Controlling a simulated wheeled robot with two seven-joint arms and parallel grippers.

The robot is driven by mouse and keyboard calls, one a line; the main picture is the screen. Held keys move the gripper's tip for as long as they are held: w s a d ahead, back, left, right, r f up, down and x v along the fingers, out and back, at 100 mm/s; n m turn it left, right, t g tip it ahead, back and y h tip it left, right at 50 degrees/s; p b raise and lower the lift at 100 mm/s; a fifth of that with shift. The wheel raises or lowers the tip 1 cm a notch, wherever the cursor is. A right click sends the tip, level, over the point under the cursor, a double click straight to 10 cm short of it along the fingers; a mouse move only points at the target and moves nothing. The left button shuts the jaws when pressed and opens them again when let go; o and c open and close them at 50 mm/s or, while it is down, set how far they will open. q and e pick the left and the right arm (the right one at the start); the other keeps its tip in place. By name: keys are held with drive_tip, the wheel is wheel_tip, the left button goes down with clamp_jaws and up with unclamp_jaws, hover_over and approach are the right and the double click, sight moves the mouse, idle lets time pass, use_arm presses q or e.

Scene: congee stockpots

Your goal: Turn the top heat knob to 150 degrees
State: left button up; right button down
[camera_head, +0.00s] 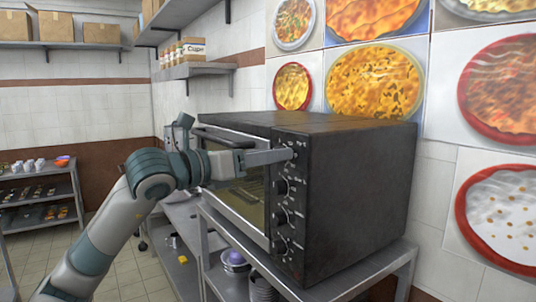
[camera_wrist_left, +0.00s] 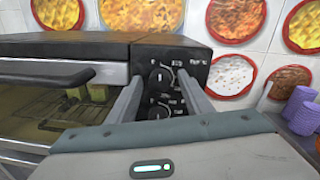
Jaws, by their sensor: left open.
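A black countertop oven (camera_head: 345,190) stands on a metal table, with a column of several heat knobs on its front panel. My left gripper (camera_head: 289,154) reaches in from the left to the top of this panel, its fingers open. In the left wrist view the top heat knob (camera_wrist_left: 161,77) shows between the two spread fingers (camera_wrist_left: 160,76), which lie to its left and right. I cannot tell whether they touch it. In the head view the fingers largely cover the top knob. The second knob (camera_head: 281,186) is just below; it also shows in the left wrist view (camera_wrist_left: 158,112).
The oven's glass door (camera_head: 240,200) is shut, with its handle (camera_head: 225,137) along the top, close to my left wrist. The metal table (camera_head: 375,262) holds the oven. Bowls (camera_head: 235,260) sit beneath it. Purple stacked bowls (camera_wrist_left: 300,108) stand at right in the wrist view.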

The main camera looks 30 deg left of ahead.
use_arm(q)
drive_tip(key=c, duration=1.1)
drive_tip(key=shift+o, duration=0.2)
drive_tip(key=shift+f, duration=0.1)
use_arm(e)
drive_tip(key=shift+f, duration=0.2)
use_arm(q)
drive_tip(key=m+h+b, duration=0.1)
drive_tip(key=m+b, duration=0.9)
drive_tip(key=m, duration=0.6)
drive_tip(key=shift+d+f, duration=0.1)
drive_tip(key=shift+f, duration=0.05)
use_arm(e)
drive_tip(key=w+a+r+t+y, duration=0.1)
drive_tip(key=w+a+t, duration=0.2)
drive_tip(key=w, duration=0.8)
drive_tip(key=w+a+r+t+y, duration=0.1)
drive_tip(key=w+a+t, duration=0.2)
drive_tip(key=w, duration=0.9)
drive_tip(key=a, duration=0.3)
drive_tip(key=shift+r+t, duration=0.2)
drive_tip(key=shift+t, duration=0.1)
use_arm(q)
drive_tip(key=shift+m, duration=0.3)
